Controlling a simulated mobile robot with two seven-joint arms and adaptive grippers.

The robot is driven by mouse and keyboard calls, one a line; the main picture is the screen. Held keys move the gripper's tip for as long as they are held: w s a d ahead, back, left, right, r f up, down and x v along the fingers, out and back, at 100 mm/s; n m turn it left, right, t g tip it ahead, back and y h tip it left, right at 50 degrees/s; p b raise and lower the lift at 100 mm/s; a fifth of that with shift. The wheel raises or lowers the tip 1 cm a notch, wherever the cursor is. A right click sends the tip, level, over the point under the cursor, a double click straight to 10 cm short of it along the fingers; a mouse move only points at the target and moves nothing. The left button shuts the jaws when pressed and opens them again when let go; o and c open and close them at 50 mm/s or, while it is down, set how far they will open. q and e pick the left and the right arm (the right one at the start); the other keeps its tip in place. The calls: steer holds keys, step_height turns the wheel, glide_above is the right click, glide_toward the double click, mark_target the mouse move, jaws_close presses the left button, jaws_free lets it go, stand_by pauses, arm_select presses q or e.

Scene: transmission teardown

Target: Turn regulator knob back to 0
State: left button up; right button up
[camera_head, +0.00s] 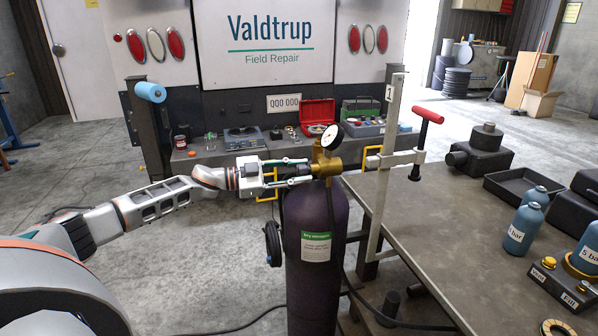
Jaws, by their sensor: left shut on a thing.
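A brass regulator (326,162) with a round white dial gauge (332,137) sits on top of a dark purple gas cylinder (315,265) with a green and white label. My left gripper (306,173) reaches in from the left and is shut at the left side of the brass regulator, where the knob would be. The fingers hide the knob, so its setting cannot be read. The needle position on the gauge is too small to tell. My right gripper is not in view.
A workbench (440,225) stands to the right, with a clamp with a red handle (428,115) at its near-left edge. Blue bottles (522,230) and a black tray (515,188) sit on it. A black hose hangs by the cylinder.

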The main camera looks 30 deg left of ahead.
arm_select(q)
steer(key=shift+f+n, duration=0.15)
steer(key=shift+n, duration=0.35)
steer(key=o, duration=1.1)
steer(key=v, duration=1.2)
